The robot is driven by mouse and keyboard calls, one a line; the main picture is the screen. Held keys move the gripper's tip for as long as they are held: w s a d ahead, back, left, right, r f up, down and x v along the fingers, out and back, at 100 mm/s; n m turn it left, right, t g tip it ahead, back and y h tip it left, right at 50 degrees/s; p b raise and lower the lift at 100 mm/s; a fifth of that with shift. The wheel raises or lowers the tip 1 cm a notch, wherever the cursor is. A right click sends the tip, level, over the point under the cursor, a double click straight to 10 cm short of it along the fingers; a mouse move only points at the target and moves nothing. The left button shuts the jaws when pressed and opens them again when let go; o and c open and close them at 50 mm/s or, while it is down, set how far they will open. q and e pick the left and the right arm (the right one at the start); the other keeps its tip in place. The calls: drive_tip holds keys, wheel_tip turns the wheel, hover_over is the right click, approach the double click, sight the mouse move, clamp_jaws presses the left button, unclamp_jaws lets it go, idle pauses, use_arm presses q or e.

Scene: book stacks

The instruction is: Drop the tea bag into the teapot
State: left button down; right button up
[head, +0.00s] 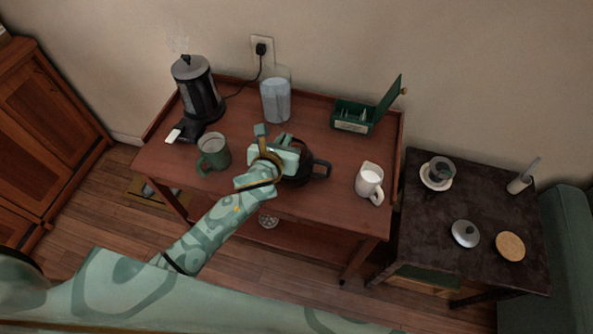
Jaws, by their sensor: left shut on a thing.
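The black teapot (297,173) stands on the wooden tea table, right of centre, with its handle to the right. My left gripper (273,138) is over the teapot's left side and hides much of it, including its opening. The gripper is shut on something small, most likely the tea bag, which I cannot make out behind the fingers. An open green tea box (352,124) with its lid raised stands at the table's back right. My right gripper is not in view.
An electric kettle (197,90), a green mug (211,158), a glass jar (275,101) and a white milk jug (369,182) stand around the teapot on the wooden table (232,207). A dark side table (428,243) holds a cup on a saucer, a metal lid (465,233) and a round coaster.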

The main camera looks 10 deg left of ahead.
use_arm(q)
drive_tip(key=shift+f, duration=0.1)
drive_tip(key=c, duration=1.5)
unclamp_jaws()
drive_tip(key=shift+s, duration=0.1)
drive_tip(key=shift+s+r, duration=0.2)
drive_tip(key=shift+s, duration=0.1)
drive_tip(key=p+v, duration=0.4)
drive_tip(key=v, duration=1.1)
drive_tip(key=shift+s+a, duration=0.1)
drive_tip(key=shift+s, duration=0.15)
